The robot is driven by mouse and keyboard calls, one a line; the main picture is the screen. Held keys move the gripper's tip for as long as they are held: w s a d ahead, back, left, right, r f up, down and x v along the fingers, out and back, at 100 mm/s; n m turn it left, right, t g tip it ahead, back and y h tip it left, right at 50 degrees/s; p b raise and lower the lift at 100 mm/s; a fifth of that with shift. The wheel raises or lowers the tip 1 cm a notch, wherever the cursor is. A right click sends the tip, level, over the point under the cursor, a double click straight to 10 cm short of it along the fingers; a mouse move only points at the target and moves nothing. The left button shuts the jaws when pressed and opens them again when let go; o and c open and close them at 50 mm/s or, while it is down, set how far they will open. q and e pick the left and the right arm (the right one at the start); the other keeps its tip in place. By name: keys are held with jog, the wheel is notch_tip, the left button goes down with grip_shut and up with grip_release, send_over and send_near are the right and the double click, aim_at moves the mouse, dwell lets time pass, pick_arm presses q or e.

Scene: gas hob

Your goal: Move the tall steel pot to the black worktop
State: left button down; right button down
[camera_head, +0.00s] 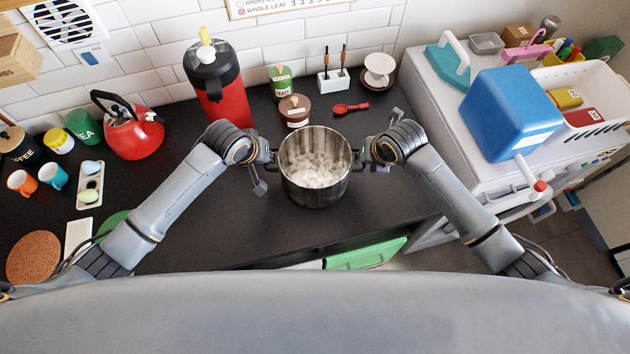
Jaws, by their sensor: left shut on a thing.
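The tall steel pot (316,192) is upright at the middle of the black worktop (215,232), with its open top facing me and a pale, mottled inside. I cannot tell whether its base touches the worktop or hangs just above it. My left gripper (270,158) is shut on the pot's left handle, which it mostly hides. My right gripper (364,160) is at the pot's right handle; its fingers are small and partly hidden, so its grip is unclear.
Behind the pot are a brown jar (294,110), a green tin (281,82) and a red spoon (351,108). A red flask (222,95) and red kettle (133,133) stand left. A white unit with a blue bin (512,112) is right. The worktop's front is mostly clear.

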pick_arm(q)
jog(key=shift+a+f+b, duration=0.2)
jog(key=shift+f+b, duration=0.25)
jog(key=shift+f, duration=0.15)
pick_arm(e)
jog(key=shift+d+f, duration=0.2)
jog(key=shift+f, duration=0.4)
pick_arm(q)
jog(key=c, duration=1.5)
grip_release()
jog(key=shift+s+r, duration=0.1)
jog(key=shift+r, duration=0.05)
pick_arm(e)
jog(key=c, duration=1.5)
grip_release()
jog(key=shift+r, duration=0.15)
pick_arm(q)
jog(key=shift+o, duration=0.2)
jog(key=shift+d, duration=0.1)
pick_arm(e)
jog(key=shift+o, duration=0.2)
jog(key=shift+a, duration=0.1)
pick_arm(q)
jog(key=shift+r, duration=0.1)
pick_arm(e)
jog(key=shift+r, duration=0.15)
